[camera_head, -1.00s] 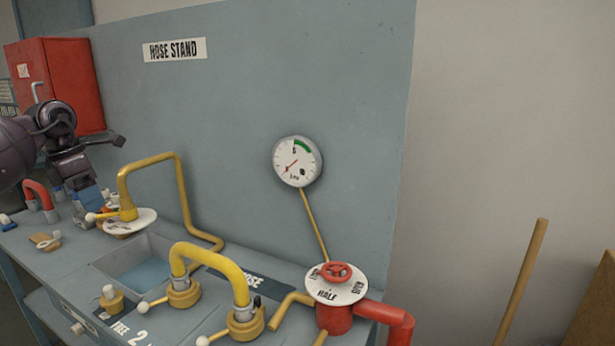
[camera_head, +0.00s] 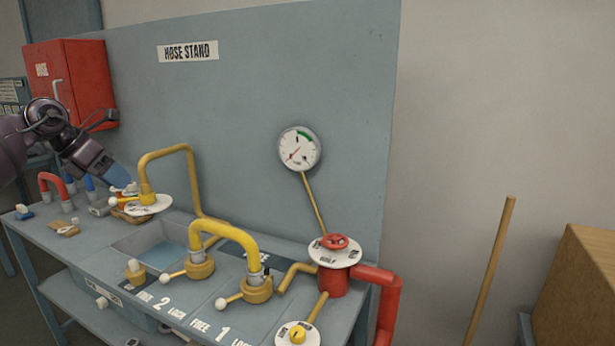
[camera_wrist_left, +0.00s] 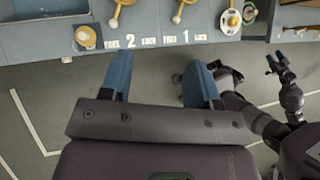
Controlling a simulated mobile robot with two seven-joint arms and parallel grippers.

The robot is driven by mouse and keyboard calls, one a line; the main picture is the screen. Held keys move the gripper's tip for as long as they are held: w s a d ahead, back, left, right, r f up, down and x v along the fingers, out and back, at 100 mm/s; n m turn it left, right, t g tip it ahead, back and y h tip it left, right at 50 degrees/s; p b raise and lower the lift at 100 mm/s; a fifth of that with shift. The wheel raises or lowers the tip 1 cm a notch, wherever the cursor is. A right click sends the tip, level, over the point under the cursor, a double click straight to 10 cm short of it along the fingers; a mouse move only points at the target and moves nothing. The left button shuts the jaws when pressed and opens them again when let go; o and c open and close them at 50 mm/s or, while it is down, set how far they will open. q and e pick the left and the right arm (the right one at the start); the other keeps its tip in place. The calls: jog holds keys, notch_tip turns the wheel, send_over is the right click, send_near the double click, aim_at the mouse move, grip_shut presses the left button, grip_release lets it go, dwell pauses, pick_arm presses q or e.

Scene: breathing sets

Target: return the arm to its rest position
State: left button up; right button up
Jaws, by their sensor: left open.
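My left arm comes in from the left in the head view, with its gripper (camera_head: 119,177) seen in front of the bench's left part. In the left wrist view the two blue fingers of this gripper (camera_wrist_left: 160,82) are spread apart with only floor between them. They point toward the bench front and hold nothing. My right gripper (camera_wrist_left: 276,62) shows at the right of the left wrist view. Its two blue tips are apart, and nothing shows between them. It is not in the head view.
The hose stand bench (camera_head: 195,317) carries yellow pipes (camera_head: 225,235), a basin (camera_head: 150,250) and a red valve (camera_head: 335,242). A gauge (camera_head: 299,148) hangs on the back panel. A red cabinet (camera_head: 85,80) is at left. Open floor (camera_wrist_left: 60,125) lies before the bench.

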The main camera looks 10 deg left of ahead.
pick_arm(q)
jog(key=w+d+r+n+t+h, duration=0.1)
jog(key=w+d+t+h, duration=0.15)
jog(key=d, duration=0.35)
jog(key=w+d+r+n+t+h, duration=0.1)
jog(key=w+d+r+t+h, duration=0.1)
jog(key=d+h, duration=0.35)
jog(key=d+f+n+t+b, duration=0.1)
jog(key=d+f+n+t, duration=0.55)
jog(key=f+n, duration=0.4)
jog(key=s+d+f+n+y+b, duration=0.15)
jog(key=s+f+n+y, duration=0.4)
jog(key=f+n, duration=0.6)
jog(key=s+d+f+n+y, duration=0.2)
jog(key=s+f+n+y, duration=0.45)
jog(key=f, duration=0.75)
jog(key=s+d+f+n+g+b, duration=0.1)
jog(key=s+f+n, duration=0.3)
jog(key=s+f, duration=0.5)
jog(key=s+d+f+n+g+b, duration=0.1)
jog(key=s+f+n+g, duration=0.3)
jog(key=s+f, duration=0.4)
jog(key=s+n, duration=0.1)
jog(key=s, duration=0.5)
jog(key=shift+s+f+g+y, duration=0.3)
jog(key=shift+s+f, duration=0.1)
pick_arm(e)
notch_tip(320, 180, down, 4)
jog(key=shift+a+r, duration=0.15)
jog(key=shift+r, duration=0.05)
